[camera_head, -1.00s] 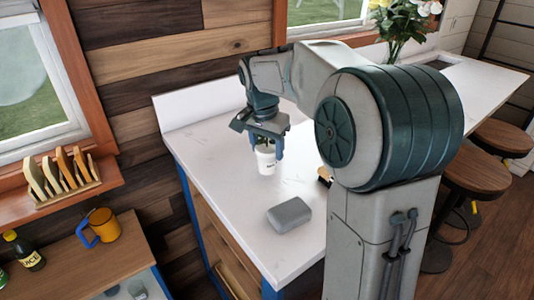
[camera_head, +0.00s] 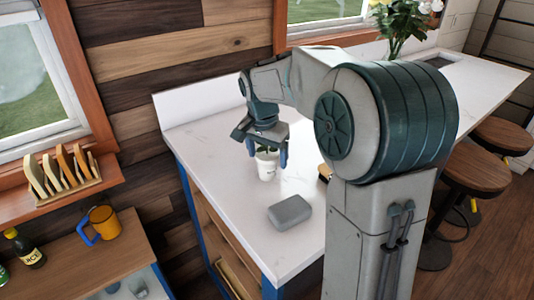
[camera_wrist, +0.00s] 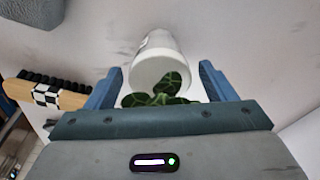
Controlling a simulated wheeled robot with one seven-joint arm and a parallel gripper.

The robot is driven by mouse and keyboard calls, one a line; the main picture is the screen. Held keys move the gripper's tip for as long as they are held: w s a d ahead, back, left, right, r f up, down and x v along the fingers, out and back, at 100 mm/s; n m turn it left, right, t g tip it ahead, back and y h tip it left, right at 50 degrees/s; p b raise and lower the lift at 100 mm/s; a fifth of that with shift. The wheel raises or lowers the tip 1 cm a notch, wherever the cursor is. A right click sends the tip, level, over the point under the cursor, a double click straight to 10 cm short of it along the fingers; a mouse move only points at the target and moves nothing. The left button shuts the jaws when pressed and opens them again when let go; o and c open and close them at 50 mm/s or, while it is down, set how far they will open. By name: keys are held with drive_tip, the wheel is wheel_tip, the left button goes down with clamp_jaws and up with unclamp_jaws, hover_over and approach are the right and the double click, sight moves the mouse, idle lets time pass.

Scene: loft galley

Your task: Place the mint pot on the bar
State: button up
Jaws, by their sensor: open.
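The mint pot (camera_head: 267,172), a small white cup with green leaves, appears to stand upright on the white bar top (camera_head: 215,165). My gripper (camera_head: 267,157) is over it, pointing down, with its blue fingers apart around the upper part of the plant. In the wrist view, the white pot (camera_wrist: 158,62) and its dark green veined leaves show between the open fingers of my gripper (camera_wrist: 160,72), with gaps on both sides. The gripper body hides part of the leaves.
A grey box (camera_head: 289,213) lies in front of the pot. A wooden brush with black bristles (camera_wrist: 45,92) lies beside it, mostly hidden by my arm in the head view. A flower bouquet (camera_head: 405,22) stands farther back. The bar's left part is clear.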

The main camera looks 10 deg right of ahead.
drive_tip(key=r, duration=0.4)
drive_tip(key=s+a+r, duration=0.1)
drive_tip(key=r, duration=0.7)
drive_tip(key=shift+s+a, duration=0.15)
drive_tip(key=shift+s, duration=0.1)
drive_tip(key=s+f+n, duration=0.3)
drive_tip(key=s+f, duration=0.1)
drive_tip(key=s, duration=0.3)
drive_tip(key=s+f+n+t, duration=0.1)
drive_tip(key=s+f+n, duration=0.2)
drive_tip(key=s+f, duration=0.2)
drive_tip(key=s+d+f+n+y, duration=0.1)
drive_tip(key=s+f, duration=0.3)
drive_tip(key=s, duration=0.6)
drive_tip(key=shift+s+d+f+n+t, duration=0.15)
drive_tip(key=shift+n+t, duration=0.25)
drive_tip(key=shift+n, duration=0.5)
drive_tip(key=shift+s+f, duration=0.3)
drive_tip(key=shift+c, duration=0.4)
